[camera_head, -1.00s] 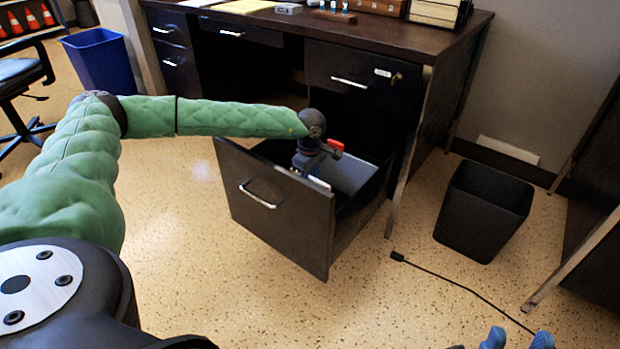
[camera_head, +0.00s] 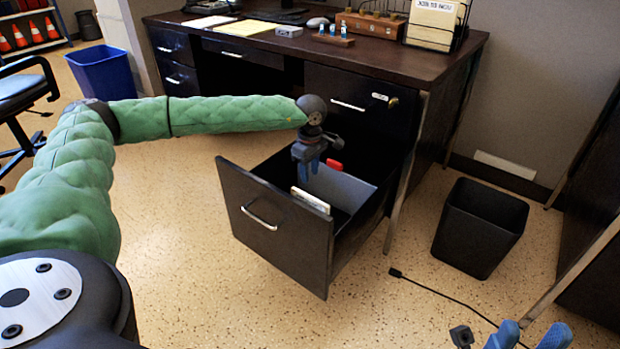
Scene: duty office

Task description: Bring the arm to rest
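My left arm reaches in from the left, and its dark wrist hangs over the open drawer (camera_head: 268,228) of the dark desk. A white-edged item (camera_head: 311,201) stands in the drawer just below and in front of the fingers. A small red item (camera_head: 335,165) shows beside the gripper to the right. My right gripper (camera_head: 528,337) is at the bottom right edge, partly cut off, with its blue fingers apart and empty.
The desk top (camera_head: 400,55) stands behind my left wrist. A black bin (camera_head: 480,228) is on the floor to the right, with a black cable (camera_head: 440,292) in front of it. A blue bin (camera_head: 103,72) and a chair (camera_head: 20,95) are at the left. The floor before the drawer is clear.

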